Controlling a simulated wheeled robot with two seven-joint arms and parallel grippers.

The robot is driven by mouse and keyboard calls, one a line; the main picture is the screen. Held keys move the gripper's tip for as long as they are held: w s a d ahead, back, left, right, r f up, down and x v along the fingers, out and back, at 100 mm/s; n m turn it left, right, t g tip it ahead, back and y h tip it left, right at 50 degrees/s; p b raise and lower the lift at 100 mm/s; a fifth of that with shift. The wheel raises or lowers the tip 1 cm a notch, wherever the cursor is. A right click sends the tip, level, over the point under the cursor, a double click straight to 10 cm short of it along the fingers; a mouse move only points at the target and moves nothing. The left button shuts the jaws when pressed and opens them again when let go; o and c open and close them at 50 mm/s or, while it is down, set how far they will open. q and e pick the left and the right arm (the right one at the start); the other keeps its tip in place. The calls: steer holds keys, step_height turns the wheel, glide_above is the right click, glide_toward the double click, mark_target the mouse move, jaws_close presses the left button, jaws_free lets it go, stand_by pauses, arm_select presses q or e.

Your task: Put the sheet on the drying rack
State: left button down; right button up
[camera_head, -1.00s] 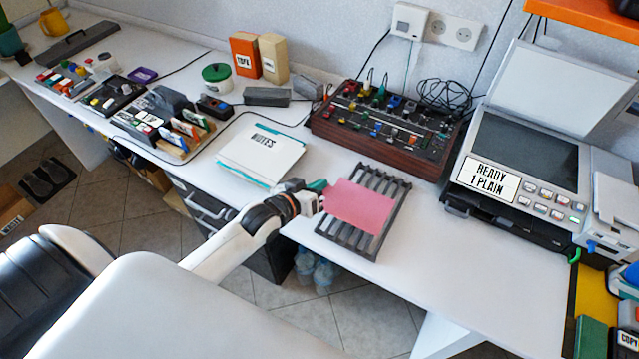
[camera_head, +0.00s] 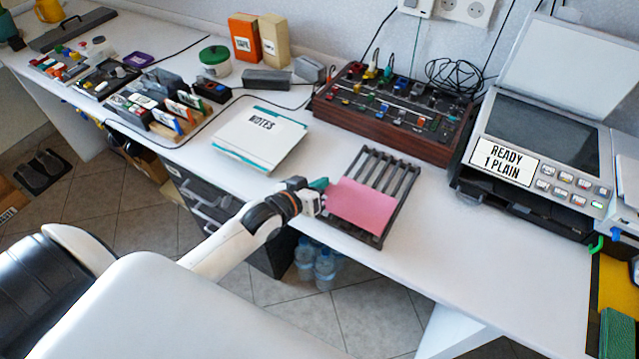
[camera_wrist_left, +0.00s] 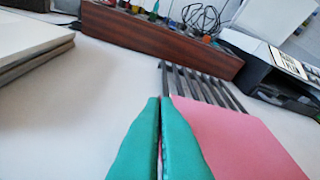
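The pink sheet (camera_head: 362,206) lies flat over the front half of the dark slatted drying rack (camera_head: 382,163). I cannot tell whether it touches the slats or hovers just above. My left gripper (camera_head: 320,186) is at the sheet's left edge, its teal fingers shut on that edge. In the left wrist view the teal fingers (camera_wrist_left: 160,135) are close together, the sheet (camera_wrist_left: 235,135) spreads to their right, and the rack's slats (camera_wrist_left: 205,84) show beyond it. My right gripper is not in view.
A notes pad (camera_head: 260,137) lies left of the rack. A mixer-like box (camera_head: 395,118) stands behind it, and a printer (camera_head: 535,150) to the right. Bare table lies between rack and printer. The table's front edge runs close to the rack.

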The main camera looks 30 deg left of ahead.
arm_select(q)
steer(key=shift+f, duration=0.6)
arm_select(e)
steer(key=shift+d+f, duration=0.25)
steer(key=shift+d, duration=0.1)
arm_select(q)
steer(key=c, duration=1.6)
jaws_free()
steer(key=shift+s, duration=0.1)
steer(key=v, duration=1.2)
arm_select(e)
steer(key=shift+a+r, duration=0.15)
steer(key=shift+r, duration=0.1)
arm_select(q)
steer(key=shift+d, duration=0.1)
